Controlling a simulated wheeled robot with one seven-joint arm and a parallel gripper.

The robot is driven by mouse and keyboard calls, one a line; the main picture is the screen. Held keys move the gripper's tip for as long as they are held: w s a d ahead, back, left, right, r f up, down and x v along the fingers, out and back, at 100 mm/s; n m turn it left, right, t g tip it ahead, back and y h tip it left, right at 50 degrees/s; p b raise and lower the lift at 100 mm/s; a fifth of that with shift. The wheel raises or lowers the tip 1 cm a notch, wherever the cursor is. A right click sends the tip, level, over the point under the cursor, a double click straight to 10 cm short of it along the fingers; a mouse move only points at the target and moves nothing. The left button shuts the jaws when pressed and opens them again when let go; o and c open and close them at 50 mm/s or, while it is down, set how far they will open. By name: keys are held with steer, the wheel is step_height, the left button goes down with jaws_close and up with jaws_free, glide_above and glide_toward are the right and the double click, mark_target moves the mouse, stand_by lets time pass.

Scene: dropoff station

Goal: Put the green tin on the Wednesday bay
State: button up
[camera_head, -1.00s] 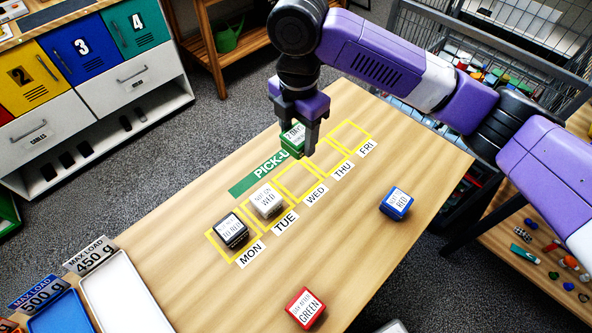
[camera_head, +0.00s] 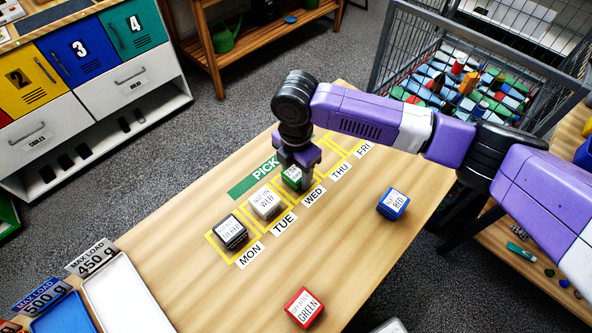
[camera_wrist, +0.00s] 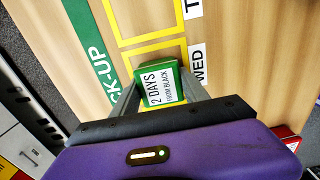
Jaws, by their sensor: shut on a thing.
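The green tin (camera_head: 291,178) has a white label on top; in the wrist view the tin (camera_wrist: 160,84) reads "2 DAYS FROM BLACK". My gripper (camera_head: 296,176) is shut on it, with a finger on each side. The tin is at the yellow-outlined Wednesday bay, beside the WED label (camera_head: 313,196), which also shows in the wrist view (camera_wrist: 198,64). My gripper hides most of that bay in the head view. I cannot tell whether the tin touches the table.
The black tin (camera_head: 230,232) stands in the Monday bay and the white tin (camera_head: 264,203) in the Tuesday bay, close to the held tin. A blue tin (camera_head: 393,203) and a red tin (camera_head: 304,307) stand apart on the table. The Thursday and Friday bays look empty.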

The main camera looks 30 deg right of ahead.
mark_target(296, 172)
steer(key=shift+f, duration=0.15)
steer(key=o, duration=1.4)
steer(key=shift+o, duration=0.2)
step_height(296, 172, up, 12)
steer(key=b, duration=0.1)
steer(key=shift+r+b, duration=0.25)
steer(key=shift+b, duration=0.05)
